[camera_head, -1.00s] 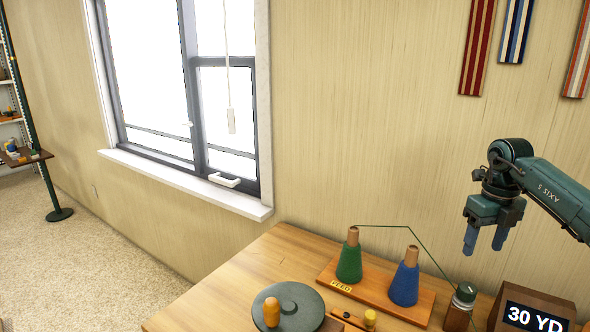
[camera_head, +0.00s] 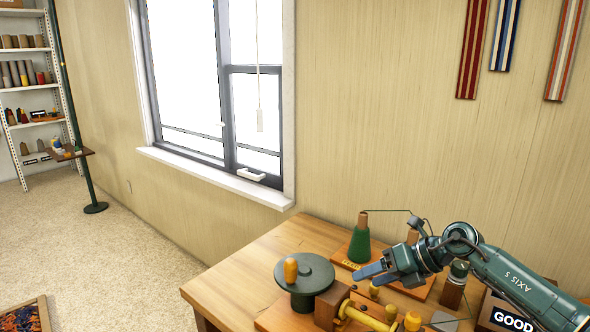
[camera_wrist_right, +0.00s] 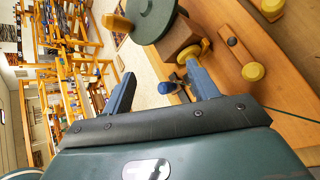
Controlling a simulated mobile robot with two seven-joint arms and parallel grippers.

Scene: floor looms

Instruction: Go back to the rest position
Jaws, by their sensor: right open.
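My right gripper (camera_head: 364,275) is open and empty in the head view, held low over the wooden table (camera_head: 240,270) with its blue fingers pointing left. In the right wrist view, its two fingers (camera_wrist_right: 158,86) stand apart with nothing between them. The green thread cone (camera_head: 359,246) stands on a wooden board just behind the gripper. The blue cone is mostly hidden behind my right arm; only its brown tip (camera_head: 412,237) shows. My left gripper is not in view.
A dark green disc with an orange knob (camera_head: 291,270) and a yellow spool (camera_head: 368,317) lie near the gripper. A sign reading "GOOD" (camera_head: 514,320) is at the right. The wall and window are behind the table. Carpet (camera_head: 140,260) is open at left.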

